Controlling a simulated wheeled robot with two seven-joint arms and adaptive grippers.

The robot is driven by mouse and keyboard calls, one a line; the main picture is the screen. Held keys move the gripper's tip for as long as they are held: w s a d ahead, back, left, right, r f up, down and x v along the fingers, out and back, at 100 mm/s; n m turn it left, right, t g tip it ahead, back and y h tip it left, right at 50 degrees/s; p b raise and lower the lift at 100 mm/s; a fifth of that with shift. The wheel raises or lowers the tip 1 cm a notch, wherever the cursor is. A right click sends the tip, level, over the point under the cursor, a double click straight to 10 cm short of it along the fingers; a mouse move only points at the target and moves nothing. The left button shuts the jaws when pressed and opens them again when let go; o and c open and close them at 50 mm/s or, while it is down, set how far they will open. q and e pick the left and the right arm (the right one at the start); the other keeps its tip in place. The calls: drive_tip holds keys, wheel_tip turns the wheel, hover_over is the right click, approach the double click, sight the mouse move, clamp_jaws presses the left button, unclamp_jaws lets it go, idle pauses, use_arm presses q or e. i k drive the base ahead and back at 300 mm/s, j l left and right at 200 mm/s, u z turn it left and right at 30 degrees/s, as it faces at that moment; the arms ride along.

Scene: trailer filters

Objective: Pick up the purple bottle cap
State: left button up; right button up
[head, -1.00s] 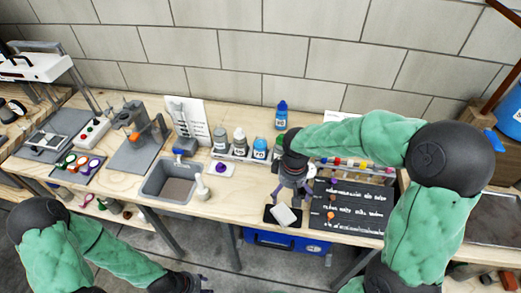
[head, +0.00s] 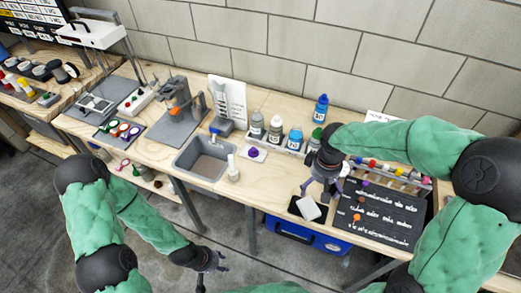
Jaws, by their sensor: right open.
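The purple bottle cap (head: 253,152) sits on a small white pad (head: 259,158) on the workbench, just right of the grey sink and in front of the row of bottles. My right gripper (head: 321,193) is open and empty, pointing down over the bench to the right of the cap, above the black tray with a white block. It is well apart from the cap. My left gripper (head: 210,284) hangs low in front of the bench, over the floor; its fingers are small and partly cut off by the frame edge.
Several bottles (head: 275,130) stand behind the cap. A grey sink (head: 203,160) and a white bottle (head: 233,170) are left of it. A dark board with writing (head: 385,214) lies at right. A blue bottle (head: 321,108) stands at the back. Bare wood lies between cap and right gripper.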

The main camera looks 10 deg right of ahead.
sight(253, 152)
drive_tip(key=i+l+u, duration=0.25)
drive_tip(key=u, duration=0.2)
drive_tip(key=i+l+u, duration=0.15)
drive_tip(key=l+u, duration=0.35)
drive_tip(key=j, duration=0.1)
